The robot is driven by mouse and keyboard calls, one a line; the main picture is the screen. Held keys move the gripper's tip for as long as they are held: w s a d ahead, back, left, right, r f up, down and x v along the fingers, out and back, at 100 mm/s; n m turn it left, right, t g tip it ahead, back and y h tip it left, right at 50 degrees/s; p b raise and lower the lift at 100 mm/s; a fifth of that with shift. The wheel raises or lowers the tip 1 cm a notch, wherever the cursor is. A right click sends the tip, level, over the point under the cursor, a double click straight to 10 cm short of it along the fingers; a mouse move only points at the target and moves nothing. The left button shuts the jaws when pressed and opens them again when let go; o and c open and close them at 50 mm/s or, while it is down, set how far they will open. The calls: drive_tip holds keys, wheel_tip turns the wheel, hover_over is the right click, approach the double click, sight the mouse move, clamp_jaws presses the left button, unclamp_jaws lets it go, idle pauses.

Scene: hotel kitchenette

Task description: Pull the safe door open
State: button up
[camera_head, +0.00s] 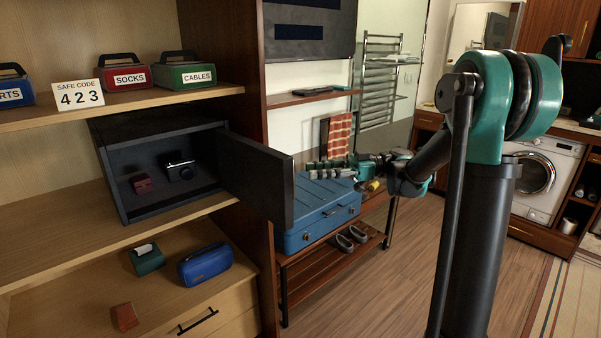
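The dark safe (123,190) stands on the middle shelf at the left. Its door (256,178) is swung wide out to the right, and the inside shows. A camera (180,170) and a small dark red box (142,184) lie inside it. My gripper (318,170) is to the right of the door, above the blue suitcase. The door's edge looks apart from it or hides a little of its tip; I cannot tell if they touch. The fingers are too small to tell open from shut.
A blue suitcase (318,212) lies on a slatted bench (330,265) under my gripper. A card (78,95) reading "SAFE CODE 423" stands on the upper shelf beside labelled boxes. A blue case (205,264) lies below the safe. The wooden floor (375,300) has free room.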

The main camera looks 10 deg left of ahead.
drive_tip(key=shift+v, duration=2.6)
drive_tip(key=s+d+f+m+t+h, duration=0.2)
drive_tip(key=s+f+m+t+h, duration=0.15)
drive_tip(key=s+f+m, duration=0.35)
drive_tip(key=s+d+f+m+t+h, duration=0.1)
drive_tip(key=s+f+m+t+h, duration=0.1)
drive_tip(key=f+m+h, duration=0.5)
drive_tip(key=s+d+f+m+t+h, duration=0.2)
drive_tip(key=s+d+f+m+h, duration=0.1)
drive_tip(key=d+f, duration=0.3)
drive_tip(key=s+d+f+m+t+h, duration=0.2)
drive_tip(key=d+f, duration=0.5)
drive_tip(key=d, duration=0.4)
drive_tip(key=s+m+h, duration=0.1)
drive_tip(key=s+m, duration=0.1)
drive_tip(key=s, duration=0.1)
drive_tip(key=shift+s+d+m, duration=0.25)
drive_tip(key=shift+d+m, duration=0.05)
drive_tip(key=shift+m, duration=0.1)
